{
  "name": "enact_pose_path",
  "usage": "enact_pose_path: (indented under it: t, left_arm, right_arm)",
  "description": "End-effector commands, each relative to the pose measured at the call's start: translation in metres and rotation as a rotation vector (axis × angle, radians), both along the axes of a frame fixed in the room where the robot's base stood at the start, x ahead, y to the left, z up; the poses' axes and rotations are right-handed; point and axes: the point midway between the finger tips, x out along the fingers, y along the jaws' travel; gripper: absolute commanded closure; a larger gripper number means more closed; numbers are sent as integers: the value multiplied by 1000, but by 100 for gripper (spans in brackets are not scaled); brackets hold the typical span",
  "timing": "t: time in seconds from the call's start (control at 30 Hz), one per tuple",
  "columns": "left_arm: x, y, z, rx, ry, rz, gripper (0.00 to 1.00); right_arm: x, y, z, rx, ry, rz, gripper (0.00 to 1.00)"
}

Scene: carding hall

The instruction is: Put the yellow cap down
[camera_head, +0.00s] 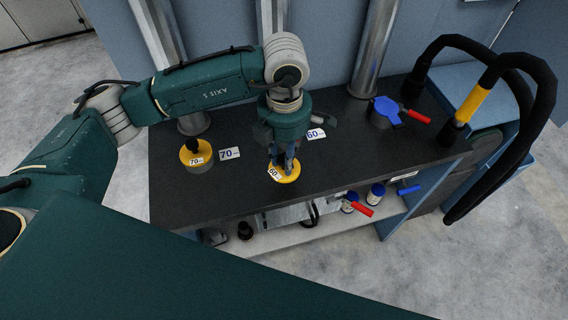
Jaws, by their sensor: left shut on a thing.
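My left gripper (284,158) points down over the dark bench top (245,192) and is shut on a yellow cap (288,175). The cap is a flat round disc with a white label that seems to read 60. It is close to the bench surface, but I cannot tell whether it touches it. The fingers hide the cap's middle and its grip. A second yellow cap (197,158), labelled 70 and with a black knob, is on the bench to the left. My right gripper is not in view.
A 70 card (229,153) and a 60 card (316,134) lie on the bench. Metal pipes (375,45) rise behind. A lower shelf (340,222) holds jars and tools.

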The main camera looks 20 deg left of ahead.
Motion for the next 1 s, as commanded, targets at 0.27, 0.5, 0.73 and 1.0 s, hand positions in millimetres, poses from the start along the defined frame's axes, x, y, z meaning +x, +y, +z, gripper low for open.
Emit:
enact_pose_path:
  t: [0.27,0.5,0.73,1.0]
  left_arm:
    - [-1,0,-34,1,3,2,100]
    - [0,0,-46,0,-1,0,100]
    - [0,0,-49,1,-1,0,100]
    - [0,0,-48,1,1,1,58]
  right_arm:
    - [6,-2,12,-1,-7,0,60]
    - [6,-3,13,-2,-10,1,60]
    - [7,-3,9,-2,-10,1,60]
    - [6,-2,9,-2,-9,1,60]
